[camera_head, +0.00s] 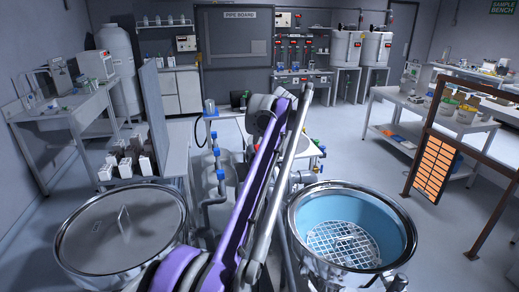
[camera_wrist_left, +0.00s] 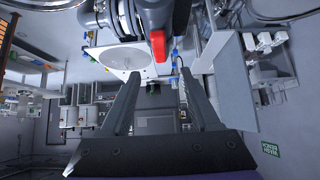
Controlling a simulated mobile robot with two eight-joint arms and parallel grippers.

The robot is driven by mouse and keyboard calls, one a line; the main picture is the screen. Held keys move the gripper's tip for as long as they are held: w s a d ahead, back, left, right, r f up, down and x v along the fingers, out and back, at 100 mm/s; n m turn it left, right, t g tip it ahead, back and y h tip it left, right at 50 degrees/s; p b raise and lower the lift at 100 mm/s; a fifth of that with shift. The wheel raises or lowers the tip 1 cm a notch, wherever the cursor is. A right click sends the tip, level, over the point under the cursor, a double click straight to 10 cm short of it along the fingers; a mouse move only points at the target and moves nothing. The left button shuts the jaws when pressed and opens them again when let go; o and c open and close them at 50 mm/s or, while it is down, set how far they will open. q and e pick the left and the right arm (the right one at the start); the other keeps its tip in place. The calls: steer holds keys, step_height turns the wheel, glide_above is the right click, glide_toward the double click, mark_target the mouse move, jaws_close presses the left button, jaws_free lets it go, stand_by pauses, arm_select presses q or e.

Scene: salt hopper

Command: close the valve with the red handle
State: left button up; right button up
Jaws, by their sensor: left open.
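A red handle (camera_wrist_left: 158,44) shows large in the left wrist view, on a dark and silver pipe fitting (camera_wrist_left: 125,15) at the top. My left gripper (camera_wrist_left: 158,76) is open; its two dark fingers point up toward the handle, one on each side of it in the picture. Nothing is between the fingers. Whether they touch the handle cannot be told. In the head view my purple arm crosses the middle and hides what is behind it, and the gripper itself does not show clearly. My right gripper is in neither view.
In the head view a lidded round vessel (camera_head: 82,236) stands at the left, and an open blue-lined vessel with a grid (camera_head: 298,205) at the right. Pipework (camera_head: 213,205) lies between them. A brown frame (camera_head: 489,231) stands at the right. Open floor (camera_head: 365,170) lies beyond.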

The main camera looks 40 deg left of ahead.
arm_select(q)
steer(key=x, duration=1)
steer(key=shift+w+a+f, duration=0.2)
steer(key=shift+f, duration=0.05)
jaws_close()
